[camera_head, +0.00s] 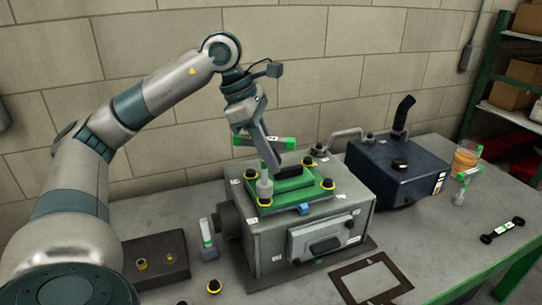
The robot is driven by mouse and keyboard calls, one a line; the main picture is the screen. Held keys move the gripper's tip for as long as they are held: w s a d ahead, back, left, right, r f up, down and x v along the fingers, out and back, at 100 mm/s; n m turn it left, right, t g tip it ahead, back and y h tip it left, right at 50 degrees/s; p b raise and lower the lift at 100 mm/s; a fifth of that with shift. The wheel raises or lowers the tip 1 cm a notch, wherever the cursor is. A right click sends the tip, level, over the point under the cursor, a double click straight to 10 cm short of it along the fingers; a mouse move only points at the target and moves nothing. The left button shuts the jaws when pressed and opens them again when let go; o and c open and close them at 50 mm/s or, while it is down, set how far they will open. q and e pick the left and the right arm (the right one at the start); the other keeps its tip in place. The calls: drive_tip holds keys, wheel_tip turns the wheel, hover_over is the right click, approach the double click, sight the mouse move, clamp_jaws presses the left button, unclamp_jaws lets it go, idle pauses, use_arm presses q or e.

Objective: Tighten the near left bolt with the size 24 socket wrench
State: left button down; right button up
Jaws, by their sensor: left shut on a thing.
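My left gripper (272,158) is above the left side of the grey engine block (262,251). It is shut on a socket wrench (244,141) with a green-and-grey crossbar handle. The wrench's socket end points down at the near left bolt (265,201), which has a yellow ring and sits at the near left corner of the green cover (290,188). The socket looks to be on or just over this bolt; contact is hard to tell. Other yellow-ringed bolts show at the near right (327,184) and far right (308,161). The size mark is unreadable. My right gripper is out of view.
A green-marked tool (206,232) stands left of the block, near a dark tray (177,244) with small parts. A loose bolt (213,286) and a flat frame (345,287) lie in front.

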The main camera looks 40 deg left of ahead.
use_arm(q)
drive_tip(key=shift+f, duration=0.1)
idle(0.4)
drive_tip(key=shift+f+b, duration=0.9)
drive_tip(key=shift+f, duration=0.05)
drive_tip(key=shift+r, duration=0.15)
drive_tip(key=m, duration=0.1)
drive_tip(key=m+g, duration=0.1)
drive_tip(key=m, duration=0.1)
drive_tip(key=shift+s+m+h, duration=0.25)
drive_tip(key=shift+m+h, duration=0.05)
drive_tip(key=m, duration=0.1)
drive_tip(key=m+g, duration=0.1)
drive_tip(key=m, duration=0.1)
drive_tip(key=m+g, duration=0.1)
drive_tip(key=shift+s+d+m+p, duration=0.1)
drive_tip(key=shift+s+m+p, duration=0.2)
drive_tip(key=shift+m, duration=0.1)
drive_tip(key=shift+s+r+m+g+p, duration=0.1)
drive_tip(key=shift+m+g+p, duration=0.45)
drive_tip(key=shift+m, duration=0.55)
drive_tip(key=shift+m+p, duration=0.3)
drive_tip(key=shift+p, duration=0.15)
drive_tip(key=shift+s+g, duration=0.15)
drive_tip(key=shift+g, duration=0.1)
